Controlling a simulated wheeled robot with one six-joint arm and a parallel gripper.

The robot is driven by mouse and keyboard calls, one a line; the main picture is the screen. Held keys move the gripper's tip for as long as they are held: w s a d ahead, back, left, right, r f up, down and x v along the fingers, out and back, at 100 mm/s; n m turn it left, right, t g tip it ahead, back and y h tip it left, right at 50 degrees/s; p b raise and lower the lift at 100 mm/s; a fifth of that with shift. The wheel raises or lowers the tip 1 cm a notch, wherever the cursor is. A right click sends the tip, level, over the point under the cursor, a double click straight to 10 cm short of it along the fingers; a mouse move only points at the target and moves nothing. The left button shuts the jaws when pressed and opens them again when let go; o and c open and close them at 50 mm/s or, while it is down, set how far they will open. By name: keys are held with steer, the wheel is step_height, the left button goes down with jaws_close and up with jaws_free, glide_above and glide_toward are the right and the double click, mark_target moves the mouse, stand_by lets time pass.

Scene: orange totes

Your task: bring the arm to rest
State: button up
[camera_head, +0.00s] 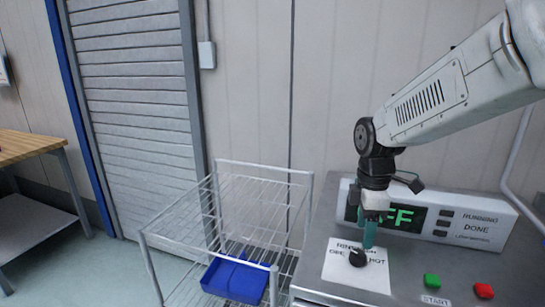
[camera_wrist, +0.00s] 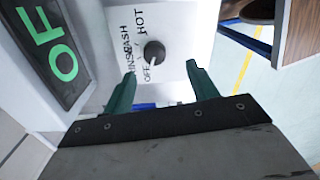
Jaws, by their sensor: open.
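My gripper (camera_wrist: 160,75) is open, its two green fingers apart with nothing between them in the wrist view. In the head view my gripper (camera_head: 369,240) points down just above a black dial knob (camera_head: 358,258). The knob also shows in the wrist view (camera_wrist: 154,52), beyond the fingertips and between them. I cannot tell whether the fingers touch it. The knob sits on a white label plate (camera_head: 375,273) with words such as OFF and HOT. My arm reaches in from the upper right of the head view.
A display box (camera_head: 470,225) with green letters stands behind the knob. A green button (camera_head: 432,281) and a red button (camera_head: 484,290) are on the metal top. A wire rack (camera_head: 265,168) holds a blue bin (camera_head: 235,279) at left. A wooden bench (camera_head: 25,143) is far left.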

steer(key=s+d+r+m+t, duration=0.1)
steer(key=s+r+m, duration=0.2)
steer(key=s+m, duration=0.4)
steer(key=s+d+r+m, duration=0.1)
steer(key=s+r+m, duration=0.2)
steer(key=s+m, duration=0.5)
steer(key=s, duration=0.8)
steer(key=shift+s+d+m+t, duration=0.15)
steer(key=shift+d+m+t, duration=0.15)
steer(key=shift+d+t, duration=0.1)
